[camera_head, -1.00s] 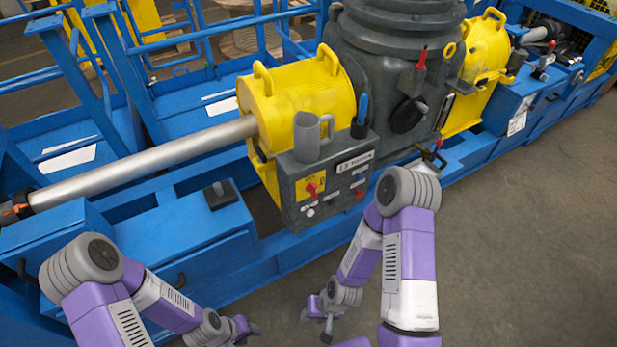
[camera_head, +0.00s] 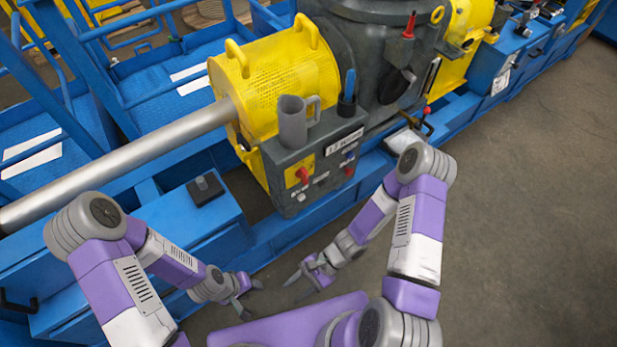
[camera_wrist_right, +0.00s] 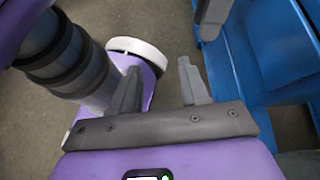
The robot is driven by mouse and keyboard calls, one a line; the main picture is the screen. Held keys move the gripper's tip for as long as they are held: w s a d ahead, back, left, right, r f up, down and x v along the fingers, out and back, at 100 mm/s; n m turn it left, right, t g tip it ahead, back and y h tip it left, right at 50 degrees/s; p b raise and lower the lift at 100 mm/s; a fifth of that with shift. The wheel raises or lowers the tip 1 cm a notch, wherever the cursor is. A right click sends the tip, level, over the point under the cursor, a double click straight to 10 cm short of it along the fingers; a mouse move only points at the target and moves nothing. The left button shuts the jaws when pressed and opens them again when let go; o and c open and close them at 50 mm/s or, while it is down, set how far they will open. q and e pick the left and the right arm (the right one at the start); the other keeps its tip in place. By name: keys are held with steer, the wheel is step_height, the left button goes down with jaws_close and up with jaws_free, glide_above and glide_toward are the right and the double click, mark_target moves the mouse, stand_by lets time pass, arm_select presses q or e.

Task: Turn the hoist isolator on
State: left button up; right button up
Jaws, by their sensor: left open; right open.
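A red rotary switch on a yellow plate (camera_head: 300,172) is on the front of a grey control box (camera_head: 286,201) in the head view. It looks like the isolator; its exact handle setting is too small to tell. A white label (camera_head: 345,141) on the box is not clearly readable. My left gripper (camera_head: 249,296) is open and empty, below and left of the box. My right gripper (camera_head: 301,284) is open and empty, below the box and apart from it. The right wrist view shows its two fingers spread (camera_wrist_right: 160,84), with floor between them; the switch is not in that view.
A grey mug (camera_head: 293,122) and a blue-handled tool in a dark holder (camera_head: 347,100) stand on the box. Smaller controls (camera_head: 348,158) sit right of the switch. Blue frame (camera_head: 270,240) runs below the box. Open floor (camera_head: 530,220) lies to the right.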

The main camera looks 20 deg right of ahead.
steer(key=w+a+r+m+t+y, duration=0.1)
steer(key=w+r+m+t+y, duration=0.4)
steer(key=w, duration=0.4)
steer(key=m+t+h+p, duration=0.1)
steer(key=m+t+h, duration=0.9)
steer(key=m+t, duration=0.45)
glide_toward(307, 178)
steer(key=x, duration=0.2)
steer(key=shift+t, duration=0.45)
steer(key=x, duration=0.4)
steer(key=b+x, duration=0.1)
steer(key=x, duration=0.1)
steer(key=shift+w+a+f, duration=0.2)
steer(key=shift+w+f, duration=0.15)
steer(key=shift+w+a, duration=0.1)
steer(key=shift+w, duration=0.3)
steer(key=shift+c, duration=0.4)
jaws_close()
